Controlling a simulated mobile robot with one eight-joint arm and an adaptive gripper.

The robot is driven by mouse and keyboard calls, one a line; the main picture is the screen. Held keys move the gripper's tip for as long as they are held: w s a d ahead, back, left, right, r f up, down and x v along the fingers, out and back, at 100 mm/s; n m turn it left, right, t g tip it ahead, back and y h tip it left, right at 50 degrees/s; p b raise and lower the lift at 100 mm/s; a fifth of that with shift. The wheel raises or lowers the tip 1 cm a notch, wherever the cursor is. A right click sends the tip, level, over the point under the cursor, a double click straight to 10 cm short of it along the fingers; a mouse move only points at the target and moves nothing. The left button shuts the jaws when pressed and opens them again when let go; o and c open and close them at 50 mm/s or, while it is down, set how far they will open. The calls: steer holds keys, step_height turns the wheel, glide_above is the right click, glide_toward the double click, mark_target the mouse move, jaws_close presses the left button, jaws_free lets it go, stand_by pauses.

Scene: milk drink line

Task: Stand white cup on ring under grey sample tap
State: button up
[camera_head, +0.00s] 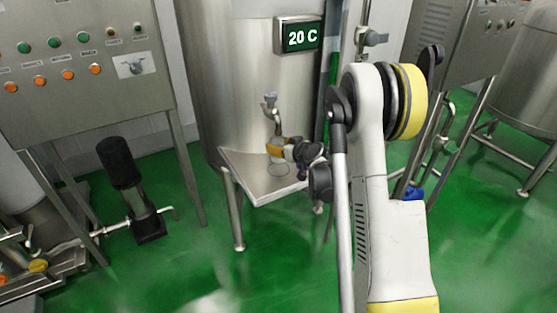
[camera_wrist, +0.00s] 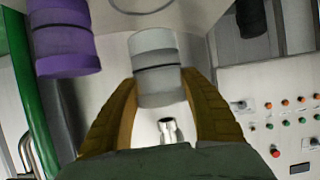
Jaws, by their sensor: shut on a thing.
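The white cup (camera_wrist: 157,58), a pale cylinder with a dark band, sits between the two yellow-brown fingers of my gripper (camera_wrist: 160,85) in the wrist view. In the head view my gripper (camera_head: 276,147) is shut on the cup just below the grey sample tap (camera_head: 270,108). Its fingers and wrist mostly hide the cup there. The tap's metal spout also shows in the wrist view (camera_wrist: 168,130). The thin ring (camera_head: 279,177) lies on the small steel shelf (camera_head: 250,180) below my gripper. I cannot tell whether the cup touches the shelf.
A purple cylinder with a dark band (camera_wrist: 65,42) is close beside the cup in the wrist view. The steel tank (camera_head: 232,80) with a 20 C display (camera_head: 298,36) stands behind the shelf. A control panel (camera_head: 75,60) is at left. Green floor is open in front.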

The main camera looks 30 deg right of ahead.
step_height(320, 180, down, 5)
steer(key=b, duration=0.2)
steer(key=shift+r+b, duration=0.1)
steer(key=shift+b, duration=0.2)
steer(key=shift+w+f+b, duration=0.15)
steer(key=shift+f+b, duration=0.2)
steer(key=shift+b, duration=0.05)
steer(key=shift+r, duration=0.2)
steer(key=shift+f, duration=0.1)
steer(key=o, duration=1)
